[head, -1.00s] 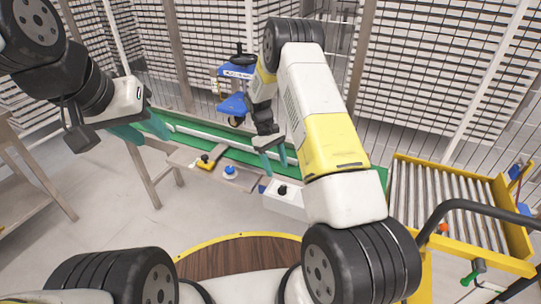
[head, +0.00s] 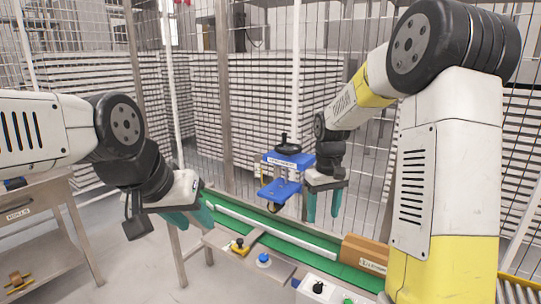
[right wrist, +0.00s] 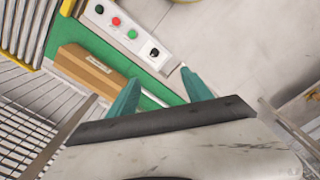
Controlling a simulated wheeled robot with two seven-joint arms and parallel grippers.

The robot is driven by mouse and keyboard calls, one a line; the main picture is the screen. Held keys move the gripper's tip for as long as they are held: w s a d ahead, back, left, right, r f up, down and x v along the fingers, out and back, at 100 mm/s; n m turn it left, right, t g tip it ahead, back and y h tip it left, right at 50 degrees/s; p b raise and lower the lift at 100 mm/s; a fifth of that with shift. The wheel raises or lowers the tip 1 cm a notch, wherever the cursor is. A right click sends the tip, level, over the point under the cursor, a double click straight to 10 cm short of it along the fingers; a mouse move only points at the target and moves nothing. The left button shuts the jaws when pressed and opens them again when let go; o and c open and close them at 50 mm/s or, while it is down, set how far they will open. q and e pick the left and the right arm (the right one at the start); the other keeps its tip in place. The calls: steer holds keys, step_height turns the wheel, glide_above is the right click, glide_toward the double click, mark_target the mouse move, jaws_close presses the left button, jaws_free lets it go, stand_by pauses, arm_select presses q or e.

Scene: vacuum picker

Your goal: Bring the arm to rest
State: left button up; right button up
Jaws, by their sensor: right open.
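My right gripper (head: 322,206) hangs above the green conveyor belt (head: 283,236) in the head view, its two teal fingers apart and nothing between them. In the right wrist view its fingers (right wrist: 160,92) are also spread and empty. My left gripper (head: 190,218) is at the left of the head view, near the left end of the belt. Its teal fingers overlap from this angle, so its opening cannot be read.
A cardboard box (head: 365,255) lies on the belt, also seen in the right wrist view (right wrist: 90,72). A control box with buttons (head: 325,290) stands at the front. A wire fence closes the back.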

steer(key=s+r+m+t, duration=0.1)
steer(key=s+r+t, duration=0.1)
steer(key=s+r, duration=0.2)
steer(key=s+r+m+t+y, duration=0.1)
steer(key=s+r, duration=0.3)
steer(key=s, duration=0.6)
steer(key=s+r+m+t+y, duration=0.1)
steer(key=s+r+t, duration=0.2)
steer(key=s, duration=0.4)
steer(key=shift+s+a+r, duration=0.2)
steer(key=shift+a+r, duration=0.2)
steer(key=shift+r, duration=0.25)
